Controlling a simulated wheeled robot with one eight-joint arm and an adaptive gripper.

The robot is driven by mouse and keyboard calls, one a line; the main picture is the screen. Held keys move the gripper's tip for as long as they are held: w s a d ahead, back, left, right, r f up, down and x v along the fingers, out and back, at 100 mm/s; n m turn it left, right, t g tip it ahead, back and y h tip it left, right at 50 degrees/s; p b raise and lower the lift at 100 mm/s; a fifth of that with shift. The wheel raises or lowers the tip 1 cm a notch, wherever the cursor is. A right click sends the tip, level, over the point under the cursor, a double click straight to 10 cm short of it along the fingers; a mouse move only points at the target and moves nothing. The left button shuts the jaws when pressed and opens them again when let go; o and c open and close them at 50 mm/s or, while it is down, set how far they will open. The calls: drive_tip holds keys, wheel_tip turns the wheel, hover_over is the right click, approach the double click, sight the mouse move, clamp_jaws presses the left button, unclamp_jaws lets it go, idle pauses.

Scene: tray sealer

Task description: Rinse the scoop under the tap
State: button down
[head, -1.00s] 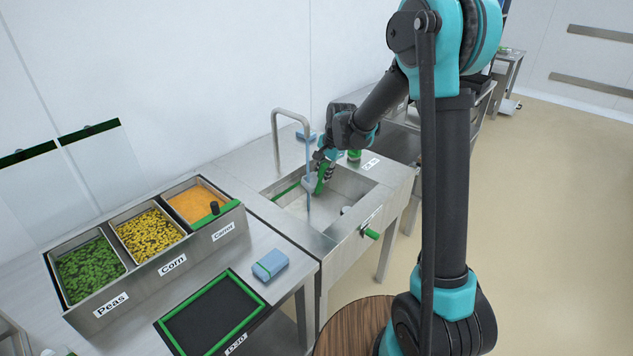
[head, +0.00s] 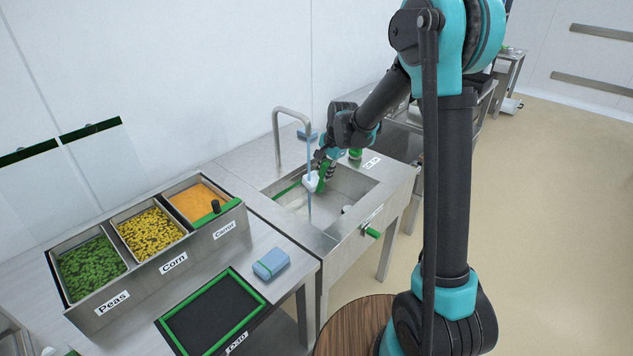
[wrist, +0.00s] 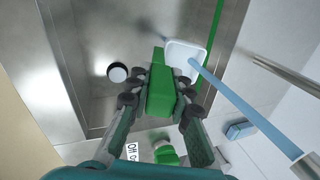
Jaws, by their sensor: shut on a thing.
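My gripper (head: 323,173) is shut on the green handle of the scoop (head: 311,183) above the sink basin (head: 352,188). In the wrist view the fingers (wrist: 163,84) grip both sides of the handle, and the white scoop bowl (wrist: 184,53) lies beyond them. The tap (head: 277,125) arches over the basin. Its pale blue water stream (head: 309,145) is running down and meets the bowl, also in the wrist view (wrist: 225,90). The stream also shows below the scoop in the head view. A green lever (head: 371,232) is on the sink front.
A round white-topped piece (wrist: 117,71) is in the basin. Peas, corn and carrot bins (head: 173,264), a green-rimmed tray (head: 172,329) and another blue block (head: 271,263) are at left.

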drive_tip(key=s+d+r, duration=0.2)
drive_tip(key=s+r, duration=0.3)
drive_tip(key=s, duration=0.6)
drive_tip(key=shift+s, duration=0.35)
idle(0.5)
